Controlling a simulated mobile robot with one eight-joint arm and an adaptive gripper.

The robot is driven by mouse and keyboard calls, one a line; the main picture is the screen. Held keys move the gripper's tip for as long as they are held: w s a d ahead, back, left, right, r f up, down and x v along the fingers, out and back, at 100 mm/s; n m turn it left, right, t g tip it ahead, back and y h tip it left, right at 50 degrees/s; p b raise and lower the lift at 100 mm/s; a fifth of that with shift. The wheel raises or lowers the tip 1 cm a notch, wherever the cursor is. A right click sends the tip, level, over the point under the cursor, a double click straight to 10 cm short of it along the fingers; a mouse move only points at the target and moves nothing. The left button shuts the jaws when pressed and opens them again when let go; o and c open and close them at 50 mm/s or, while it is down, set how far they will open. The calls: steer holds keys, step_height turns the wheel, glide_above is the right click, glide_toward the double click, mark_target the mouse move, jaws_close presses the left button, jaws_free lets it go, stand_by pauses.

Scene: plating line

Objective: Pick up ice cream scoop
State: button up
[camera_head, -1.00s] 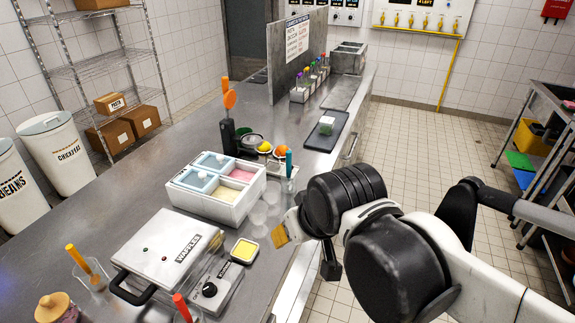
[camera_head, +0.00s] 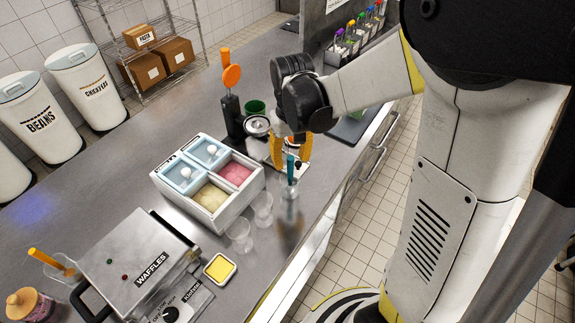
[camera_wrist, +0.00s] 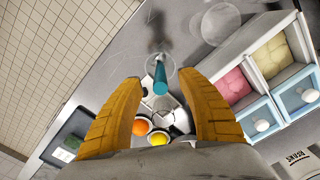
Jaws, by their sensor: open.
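The ice cream scoop shows as a teal handle (camera_head: 290,166) standing upright in a clear glass (camera_head: 289,188) at the counter's right edge. In the wrist view the teal handle (camera_wrist: 161,76) lies ahead of my gripper, centred between the finger lines, with the glass (camera_wrist: 160,66) around its lower part. My gripper (camera_head: 291,160), with yellow fingers, is above and just behind the handle in the head view. In the wrist view my gripper (camera_wrist: 160,88) has its fingers wide apart with nothing between them. The scoop's head is hard to make out inside the glass.
A white ice cream box (camera_head: 208,218) with blue lids and pink and yellow tubs stands to the left. Empty glasses (camera_head: 240,236) stand near it. A waffle maker (camera_head: 140,262) is at front left. An orange-topped dispenser (camera_head: 231,77) and fruit bowls (camera_wrist: 158,139) are close by.

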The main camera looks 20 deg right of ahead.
mark_target(290, 174)
step_height(290, 174, down, 7)
steer(key=shift+w+f+b, duration=0.1)
steer(key=shift+w+b, duration=0.05)
steer(key=shift+b, duration=0.9)
steer(key=shift+c, duration=0.5)
jaws_close()
